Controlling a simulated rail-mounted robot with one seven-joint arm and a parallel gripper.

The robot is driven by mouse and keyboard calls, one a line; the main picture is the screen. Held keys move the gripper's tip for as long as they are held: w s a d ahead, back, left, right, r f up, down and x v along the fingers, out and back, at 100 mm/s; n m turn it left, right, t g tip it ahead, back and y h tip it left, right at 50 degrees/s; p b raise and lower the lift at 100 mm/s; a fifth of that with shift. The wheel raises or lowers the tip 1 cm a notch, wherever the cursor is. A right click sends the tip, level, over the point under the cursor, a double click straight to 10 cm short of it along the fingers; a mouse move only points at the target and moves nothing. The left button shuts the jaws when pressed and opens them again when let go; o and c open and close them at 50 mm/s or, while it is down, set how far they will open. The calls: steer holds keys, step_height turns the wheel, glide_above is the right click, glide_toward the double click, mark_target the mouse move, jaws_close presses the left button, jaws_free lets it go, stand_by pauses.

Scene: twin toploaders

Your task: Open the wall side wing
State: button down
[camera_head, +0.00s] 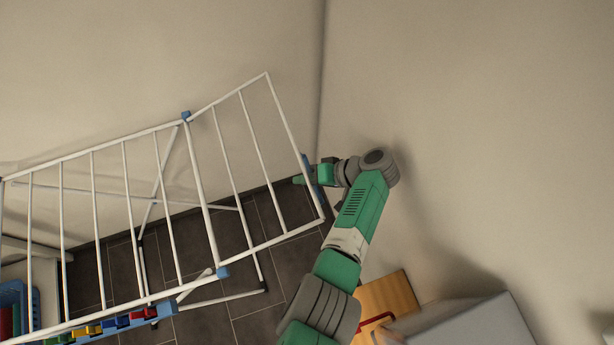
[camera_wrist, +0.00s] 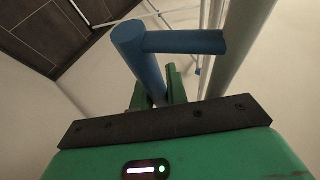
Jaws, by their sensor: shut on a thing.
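The white drying rack's wing (camera_head: 283,117) is at the right end of the rack, toward the wall corner. It stands out from the hinge bar (camera_head: 202,190) between two blue joints; its exact tilt is hard to tell. A blue handle (camera_head: 309,166) sits on the wing's outer rail. My gripper (camera_head: 303,180) is at this handle. In the wrist view, the green fingers (camera_wrist: 165,88) are shut on the blue handle (camera_wrist: 140,55), whose side arm reaches to the white rail (camera_wrist: 245,40). The contact is partly hidden behind the gripper's body.
Walls stand behind and to the right of the wing, close to my arm. Coloured pegs (camera_head: 115,323) sit along the rack's front rail. A blue basket (camera_head: 14,305) is at lower left. A wooden surface (camera_head: 388,298) and a grey box-like thing (camera_head: 460,325) are at lower right. Dark floor tiles show below.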

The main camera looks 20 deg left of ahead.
mark_target(280, 238)
steer(key=c, duration=1.4)
jaws_free()
steer(key=shift+s, duration=0.1)
steer(key=s+d+r+p, duration=0.1)
steer(key=s, duration=0.4)
steer(key=s+d+r+p, duration=0.1)
steer(key=s+r, duration=0.1)
steer(key=s, duration=0.3)
steer(key=s+d+r+p, duration=0.1)
steer(key=s, duration=0.4)
steer(key=shift+s+d+r, duration=0.3)
steer(key=shift+d+r, duration=0.05)
steer(key=shift+r, duration=0.05)
